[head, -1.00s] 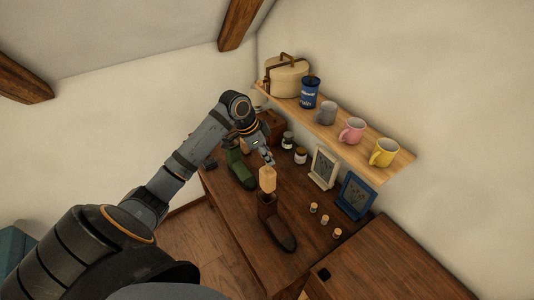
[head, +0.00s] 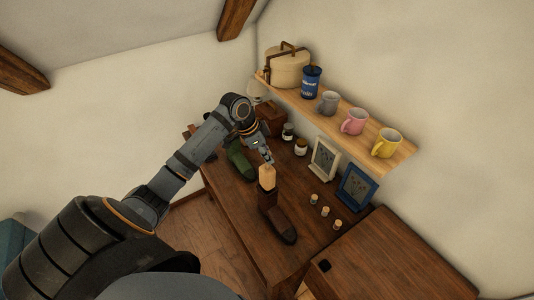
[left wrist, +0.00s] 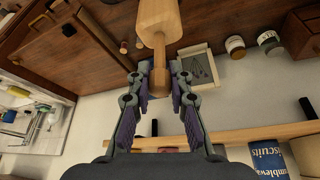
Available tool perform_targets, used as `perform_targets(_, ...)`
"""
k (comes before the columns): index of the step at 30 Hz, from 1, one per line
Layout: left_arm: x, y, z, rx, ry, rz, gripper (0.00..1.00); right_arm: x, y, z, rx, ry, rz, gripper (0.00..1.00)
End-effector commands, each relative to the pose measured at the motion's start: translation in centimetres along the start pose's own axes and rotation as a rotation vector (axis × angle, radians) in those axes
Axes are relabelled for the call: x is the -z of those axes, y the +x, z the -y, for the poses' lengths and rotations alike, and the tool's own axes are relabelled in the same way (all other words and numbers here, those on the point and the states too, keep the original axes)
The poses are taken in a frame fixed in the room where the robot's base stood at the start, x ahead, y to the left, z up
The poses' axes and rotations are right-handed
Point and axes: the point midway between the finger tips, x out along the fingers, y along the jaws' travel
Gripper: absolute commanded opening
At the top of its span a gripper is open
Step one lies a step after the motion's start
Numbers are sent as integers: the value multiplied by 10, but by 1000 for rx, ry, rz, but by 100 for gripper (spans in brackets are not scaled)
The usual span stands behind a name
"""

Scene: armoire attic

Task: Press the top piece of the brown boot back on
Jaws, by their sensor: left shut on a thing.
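The brown boot (head: 272,212) stands on the dark wooden desk in the head view, its toe pointing down and right. A pale wooden top piece (head: 267,177) is at the mouth of its shaft; I cannot tell whether it is fully seated. My left gripper (head: 268,160) is above the boot, shut on the narrow stem of this piece. In the left wrist view the top piece (left wrist: 160,18) runs up out of the frame from between the fingers (left wrist: 159,82), and the boot is not visible there. My right gripper is not in view.
A green boot (head: 239,160) stands left of the brown one. A shelf (head: 338,133) with mugs overhangs the desk's back.

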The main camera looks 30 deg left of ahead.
Motion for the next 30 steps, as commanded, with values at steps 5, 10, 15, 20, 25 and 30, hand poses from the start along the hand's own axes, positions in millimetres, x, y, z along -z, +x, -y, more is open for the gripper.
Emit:
perform_targets(5,-1,2,0,0,0,0,0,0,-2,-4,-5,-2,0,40)
perform_targets(10,-1,3,0,0,0,0,0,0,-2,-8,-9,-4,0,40)
perform_targets(15,-1,3,0,0,0,0,0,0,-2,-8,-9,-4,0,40)
perform_targets(20,-3,7,0,0,0,0,0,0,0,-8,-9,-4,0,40)
perform_targets(25,-5,13,0,0,0,0,0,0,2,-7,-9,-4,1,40)
perform_targets(30,-7,17,0,-1,0,0,0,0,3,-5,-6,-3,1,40)
